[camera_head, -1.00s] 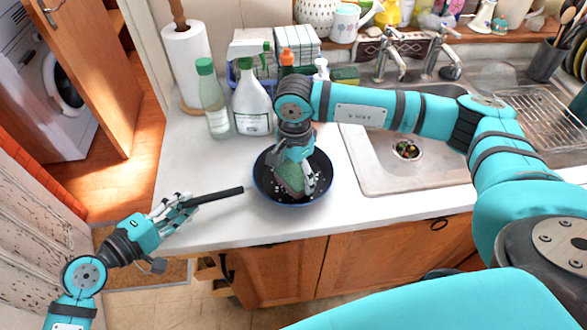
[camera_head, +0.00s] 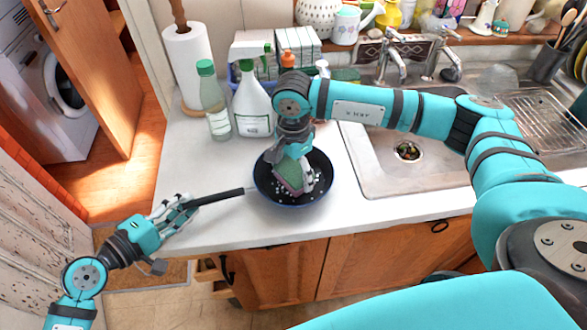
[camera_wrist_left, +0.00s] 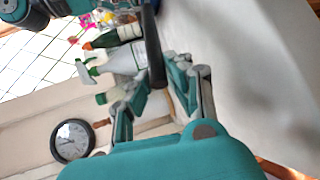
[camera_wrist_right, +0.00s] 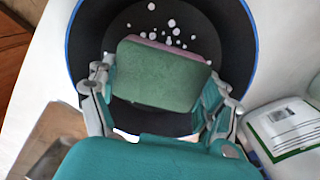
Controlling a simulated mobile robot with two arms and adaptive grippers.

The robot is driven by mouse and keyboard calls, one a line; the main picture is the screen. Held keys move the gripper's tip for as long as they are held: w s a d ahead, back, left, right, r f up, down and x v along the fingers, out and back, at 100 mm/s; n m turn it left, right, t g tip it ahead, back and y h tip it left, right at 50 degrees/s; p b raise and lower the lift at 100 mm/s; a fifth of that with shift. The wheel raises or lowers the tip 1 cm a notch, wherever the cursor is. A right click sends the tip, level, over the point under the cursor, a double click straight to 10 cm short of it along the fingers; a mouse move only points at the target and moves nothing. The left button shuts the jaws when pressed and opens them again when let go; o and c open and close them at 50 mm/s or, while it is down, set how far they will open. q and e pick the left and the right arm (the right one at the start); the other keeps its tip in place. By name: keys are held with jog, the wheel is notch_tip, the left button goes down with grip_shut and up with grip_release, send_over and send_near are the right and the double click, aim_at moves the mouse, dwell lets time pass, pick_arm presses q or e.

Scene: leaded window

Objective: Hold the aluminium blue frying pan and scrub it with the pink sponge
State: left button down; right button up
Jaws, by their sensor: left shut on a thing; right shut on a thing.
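The frying pan (camera_head: 318,170) is dark inside with a blue rim and rests on the white counter near its front edge. White specks lie on its inner floor, also seen in the right wrist view (camera_wrist_right: 225,25). My left gripper (camera_head: 190,203) is shut on the pan's black handle (camera_head: 222,195); the handle also shows in the left wrist view (camera_wrist_left: 151,45). My right gripper (camera_head: 302,178) is shut on a sponge (camera_head: 287,177), inside the pan. In the right wrist view the sponge (camera_wrist_right: 158,78) has a green face and a pink layer behind. Its contact with the pan floor is hidden.
A clear bottle with a green cap (camera_head: 214,100), a white spray bottle (camera_head: 252,105) and a paper towel roll (camera_head: 188,65) stand behind the pan. The sink (camera_head: 375,165) lies to the right. The counter left of the pan (camera_head: 195,170) is clear.

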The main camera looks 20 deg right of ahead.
jog(key=shift+r, duration=4.2)
pick_arm(q)
jog(key=c, duration=1.2)
grip_release()
jog(key=shift+o, duration=0.2)
jog(key=v, duration=1.2)
